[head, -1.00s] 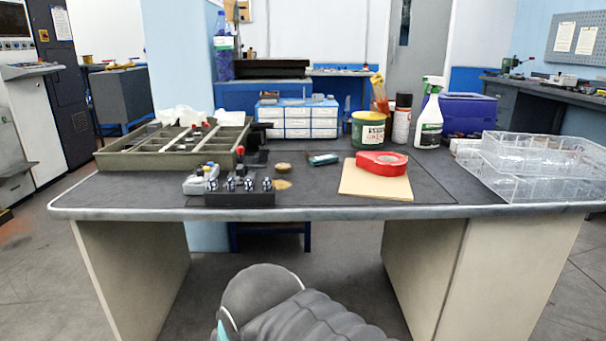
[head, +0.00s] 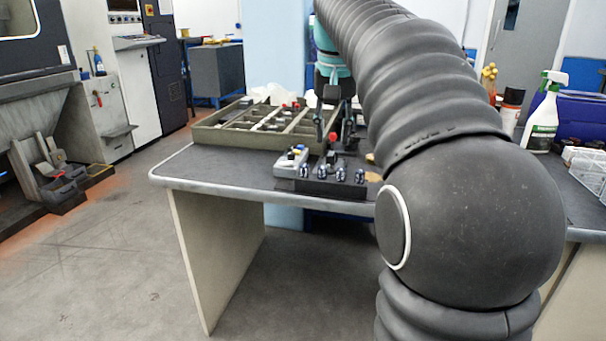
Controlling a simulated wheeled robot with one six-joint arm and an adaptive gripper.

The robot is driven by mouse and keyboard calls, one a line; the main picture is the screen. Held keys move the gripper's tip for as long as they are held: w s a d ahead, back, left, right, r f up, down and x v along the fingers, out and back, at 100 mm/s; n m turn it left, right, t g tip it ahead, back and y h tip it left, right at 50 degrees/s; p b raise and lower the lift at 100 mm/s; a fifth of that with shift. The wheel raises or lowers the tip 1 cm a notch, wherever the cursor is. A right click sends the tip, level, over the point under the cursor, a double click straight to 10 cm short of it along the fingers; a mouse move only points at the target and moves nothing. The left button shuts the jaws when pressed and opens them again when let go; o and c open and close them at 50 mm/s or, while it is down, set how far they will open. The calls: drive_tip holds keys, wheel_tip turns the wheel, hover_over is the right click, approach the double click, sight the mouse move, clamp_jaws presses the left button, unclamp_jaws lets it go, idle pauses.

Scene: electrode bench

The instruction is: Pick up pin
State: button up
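My gripper (head: 333,125) is above the near left part of the bench, pointing down. Its two dark fingers look spread apart with nothing visible between them. Below it a small red-topped piece (head: 332,138) stands just behind a dark block (head: 325,187). The block holds several shiny, round-ended pins (head: 341,174) in a row near the bench's front edge. A small grey holder (head: 291,160) with a blue and a yellow bit sits just left of the block. I cannot tell which piece is the task's pin.
A divided olive tray (head: 235,134) lies behind and left of the block. My arm hides most of the bench's right part. A spray bottle (head: 543,122) stands at the right. The bench's left front corner (head: 185,165) is bare.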

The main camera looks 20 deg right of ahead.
drive_tip(key=w+d+r+m, duration=0.1)
drive_tip(key=w+d+r, duration=0.1)
drive_tip(key=w+d, duration=0.2)
drive_tip(key=b, duration=0.2)
hover_over(341, 169)
drive_tip(key=s, duration=0.1)
drive_tip(key=shift+g, duration=0.4)
drive_tip(key=f, duration=0.7)
drive_tip(key=shift+a, duration=0.35)
drive_tip(key=shift+w+d+f+b, duration=0.15)
drive_tip(key=shift+f+b, duration=0.1)
drive_tip(key=shift+f, duration=0.85)
drive_tip(key=shift+w+d+f+b, duration=0.15)
drive_tip(key=shift+f+b, duration=0.15)
drive_tip(key=shift+f, duration=0.8)
drive_tip(key=shift+w+f+b, duration=0.15)
drive_tip(key=shift+f+b, duration=0.1)
drive_tip(key=shift+f, duration=0.85)
clamp_jaws()
